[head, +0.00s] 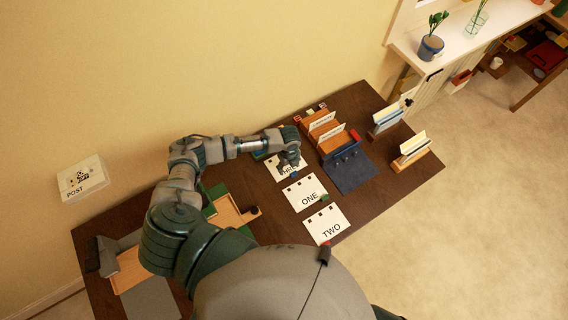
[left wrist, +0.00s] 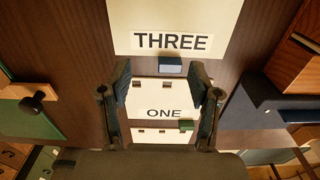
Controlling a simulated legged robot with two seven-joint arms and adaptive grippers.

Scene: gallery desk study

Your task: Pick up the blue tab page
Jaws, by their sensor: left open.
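The blue tab page is the white page marked THREE (head: 276,170), flat on the dark desk and partly hidden by my left gripper in the head view. In the left wrist view the page (left wrist: 180,15) lies beyond the fingers, with its blue tab (left wrist: 170,65) at the near edge between the fingertips. My left gripper (head: 291,167) is over this page, open and empty. Its fingers (left wrist: 161,75) show spread in the left wrist view; I cannot tell whether they touch the page. My right gripper is not in view.
Page ONE (head: 300,190) with a green tab and page TWO (head: 319,219) with a red tab lie nearer. A wooden card rack (head: 312,122) and blue stand (head: 349,174) are at right. A green-and-wood tray (head: 226,211) is at left. Card holders (head: 411,156) stand further right.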

